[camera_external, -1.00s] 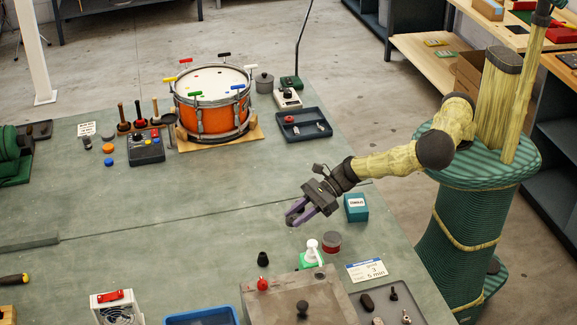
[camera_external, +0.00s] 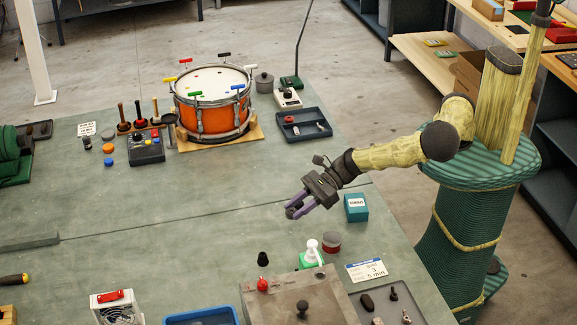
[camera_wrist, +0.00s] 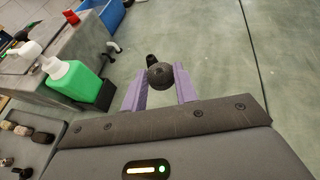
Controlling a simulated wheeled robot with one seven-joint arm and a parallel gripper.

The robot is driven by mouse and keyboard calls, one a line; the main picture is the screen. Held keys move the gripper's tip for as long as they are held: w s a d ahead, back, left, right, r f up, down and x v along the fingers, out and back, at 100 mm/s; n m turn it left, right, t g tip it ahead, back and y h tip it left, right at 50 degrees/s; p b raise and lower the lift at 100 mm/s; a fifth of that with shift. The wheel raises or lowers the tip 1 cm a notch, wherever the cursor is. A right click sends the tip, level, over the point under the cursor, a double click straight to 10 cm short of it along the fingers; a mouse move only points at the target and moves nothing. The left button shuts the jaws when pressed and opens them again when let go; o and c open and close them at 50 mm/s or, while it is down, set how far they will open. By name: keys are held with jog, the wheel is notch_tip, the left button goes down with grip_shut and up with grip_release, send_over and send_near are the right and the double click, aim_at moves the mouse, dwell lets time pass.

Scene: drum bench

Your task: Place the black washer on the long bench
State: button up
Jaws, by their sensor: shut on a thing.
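My gripper (camera_external: 292,212) hangs over the large green-grey bench (camera_external: 200,235), its purple fingers pointing down and left. In the wrist view, a dark round thing (camera_wrist: 161,74), apparently the black washer, sits between the fingertips, and the fingers are shut on it. In the external view it is small and mostly hidden by the fingers. The bench top below it is bare, and the gripper seems a little above it. I cannot tell the exact height.
An orange drum (camera_external: 213,116) stands behind. A teal box (camera_external: 356,207) is right of my gripper. The bench's middle and left are largely clear.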

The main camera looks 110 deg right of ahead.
jog(key=s+d+f, duration=0.1)
jog(key=d, duration=0.2)
jog(key=s+d+f+m+h, duration=0.1)
jog(key=d, duration=0.3)
jog(key=s+d+f+h, duration=0.1)
jog(key=s+d+f, duration=0.1)
jog(key=d, duration=0.2)
jog(key=shift+f+m, duration=0.1)
jog(key=shift+m, duration=0.3)
jog(key=shift+m+t+h, duration=0.3)
jog(key=shift+m+h, duration=0.4)
jog(key=shift+h, duration=0.2)
jog(key=s+d, duration=0.2)
jog(key=s+d+f, duration=0.1)
jog(key=d, duration=0.2)
jog(key=s+d+f, duration=0.1)
jog(key=s+d, duration=0.1)
jog(key=d, duration=0.1)
jog(key=shift+s, duration=0.35)
jog(key=shift+a, duration=0.1)
